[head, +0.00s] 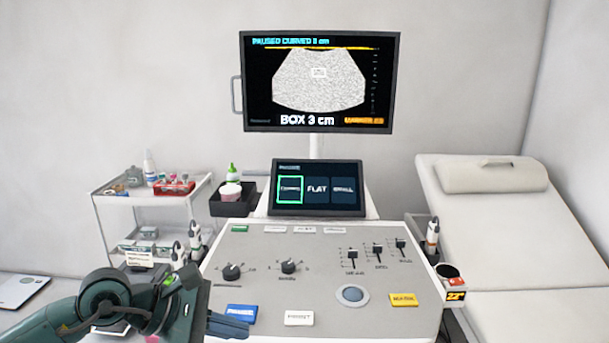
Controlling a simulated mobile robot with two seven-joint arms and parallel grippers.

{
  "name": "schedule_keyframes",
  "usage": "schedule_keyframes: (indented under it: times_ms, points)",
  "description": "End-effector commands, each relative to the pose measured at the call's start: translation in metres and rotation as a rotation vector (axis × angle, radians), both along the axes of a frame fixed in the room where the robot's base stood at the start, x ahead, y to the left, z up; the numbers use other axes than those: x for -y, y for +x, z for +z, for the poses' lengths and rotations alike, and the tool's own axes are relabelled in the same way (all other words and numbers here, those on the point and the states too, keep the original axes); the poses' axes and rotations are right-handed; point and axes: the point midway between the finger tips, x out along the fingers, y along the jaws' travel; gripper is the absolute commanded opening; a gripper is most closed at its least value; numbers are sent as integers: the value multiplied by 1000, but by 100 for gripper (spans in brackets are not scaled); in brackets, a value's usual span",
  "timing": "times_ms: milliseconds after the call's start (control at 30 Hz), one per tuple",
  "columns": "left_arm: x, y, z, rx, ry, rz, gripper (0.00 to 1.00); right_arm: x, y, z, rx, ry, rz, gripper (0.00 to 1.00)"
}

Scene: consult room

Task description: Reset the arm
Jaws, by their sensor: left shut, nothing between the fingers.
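My left arm comes in from the lower left. Its gripper (226,328) is shut and empty, beside the blue key at the front left of the grey control panel (320,262). I cannot tell whether the fingertips touch the panel. My right gripper is not in view. The panel carries a blue key (240,312), a white key (299,318), a yellow key (403,299), two dark knobs, several sliders and a round trackball (352,294). The big monitor (320,82) shows a paused curved scan with a small box.
A small touch screen (317,188) stands behind the panel, its left tile outlined green. A white cart (110,194) with supplies stands at left. Probes sit in holders on both sides of the panel. A cream exam couch (500,225) fills the right.

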Motion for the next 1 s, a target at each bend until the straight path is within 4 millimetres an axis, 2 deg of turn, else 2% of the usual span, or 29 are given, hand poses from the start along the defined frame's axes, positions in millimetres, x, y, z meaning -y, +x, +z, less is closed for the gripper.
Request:
schedule_keyframes:
  times_ms: [33, 100, 233, 367, 467, 567, 667, 700, 733, 800, 900, 1000]
  points:
    - [17, -10, 3, -74, -108, 7, 0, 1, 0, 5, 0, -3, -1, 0]
    - [37, -22, 8, -186, -261, 26, 0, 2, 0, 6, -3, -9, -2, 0]
    - [66, -41, 24, -438, -579, 96, 0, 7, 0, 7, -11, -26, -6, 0]
    - [79, -48, 43, -793, -971, 236, 0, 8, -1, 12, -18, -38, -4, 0]
    - [69, -41, 46, -1139, -1320, 416, 0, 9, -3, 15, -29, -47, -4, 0]
    - [44, -33, 22, -1496, -1663, 651, 0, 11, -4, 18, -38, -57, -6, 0]
    - [14, -38, -26, -1840, -1987, 933, 0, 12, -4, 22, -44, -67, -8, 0]
    - [3, -47, -51, -1968, -2111, 1058, 0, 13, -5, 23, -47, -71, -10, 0]
    - [-4, -56, -70, 1951, 2084, -1095, 0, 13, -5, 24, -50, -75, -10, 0]
    - [-17, -80, -108, 1743, 1858, -1063, 0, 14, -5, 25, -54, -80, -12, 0]
    - [-25, -115, -148, 1520, 1629, -1019, 0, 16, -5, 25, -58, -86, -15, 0]
    - [-28, -141, -172, 1381, 1490, -984, 0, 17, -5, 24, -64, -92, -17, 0]
